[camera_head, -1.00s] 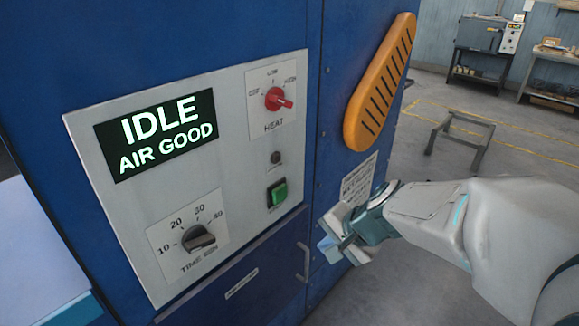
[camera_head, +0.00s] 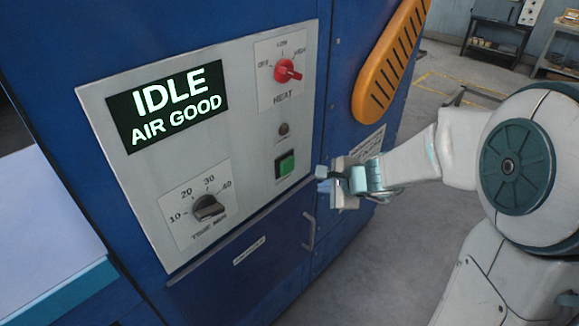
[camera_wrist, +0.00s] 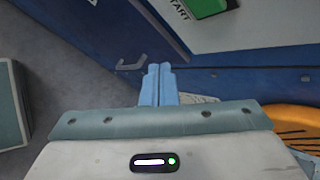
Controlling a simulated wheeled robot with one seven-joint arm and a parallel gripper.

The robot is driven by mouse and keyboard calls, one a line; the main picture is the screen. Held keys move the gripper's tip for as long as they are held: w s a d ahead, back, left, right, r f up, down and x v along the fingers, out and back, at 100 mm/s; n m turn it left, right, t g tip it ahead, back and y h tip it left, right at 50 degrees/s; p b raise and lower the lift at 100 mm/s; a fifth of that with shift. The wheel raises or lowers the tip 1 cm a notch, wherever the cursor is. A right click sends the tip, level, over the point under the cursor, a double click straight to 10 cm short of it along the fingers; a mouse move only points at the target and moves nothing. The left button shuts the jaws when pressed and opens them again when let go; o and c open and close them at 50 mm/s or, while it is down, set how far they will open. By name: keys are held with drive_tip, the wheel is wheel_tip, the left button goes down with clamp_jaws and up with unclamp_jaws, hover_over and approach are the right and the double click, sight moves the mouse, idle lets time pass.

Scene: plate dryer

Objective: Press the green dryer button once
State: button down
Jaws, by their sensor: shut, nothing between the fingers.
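The green dryer button (camera_head: 286,164) sits in a dark frame on the lower right of the grey control panel (camera_head: 243,150). It also shows at the top of the wrist view (camera_wrist: 205,6), beside a START label. The display (camera_head: 168,105) reads IDLE, AIR GOOD. My gripper (camera_head: 322,179) is shut and empty, just right of the panel and slightly below the button's height in the head view. In the wrist view its blue fingertips (camera_wrist: 158,72) are together and the button lies beyond them, up and to the right, apart from them.
A red HEAT knob (camera_head: 287,71) is above the button, with a small dark round part (camera_head: 284,129) between them. A TIME knob (camera_head: 207,208) is at lower left. A drawer handle (camera_head: 309,231) is below; an orange slotted guard (camera_head: 392,62) is at upper right.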

sight(289, 171)
drive_tip(key=w+a+p, duration=0.1)
drive_tip(key=w+a, duration=0.4)
drive_tip(key=a, duration=0.1)
drive_tip(key=shift+a, duration=0.3)
drive_tip(key=shift+w, duration=0.1)
idle(1.8)
drive_tip(key=shift+w+a, duration=0.25)
drive_tip(key=shift+a, duration=0.1)
drive_tip(key=shift+w+a+p, duration=0.25)
drive_tip(key=shift+a+p, duration=0.05)
drive_tip(key=shift+a, duration=0.1)
idle(0.8)
idle(0.3)
drive_tip(key=shift+s+d+b, duration=0.35)
drive_tip(key=shift+s+d, duration=0.2)
drive_tip(key=shift+d, duration=0.15)
drive_tip(key=shift+d, duration=0.1)
drive_tip(key=s+d+b, duration=0.1)
drive_tip(key=d, duration=0.1)
drive_tip(key=s+d, duration=0.1)
drive_tip(key=s, duration=0.1)
drive_tip(key=shift+d+b, duration=0.35)
drive_tip(key=shift+d, duration=0.05)
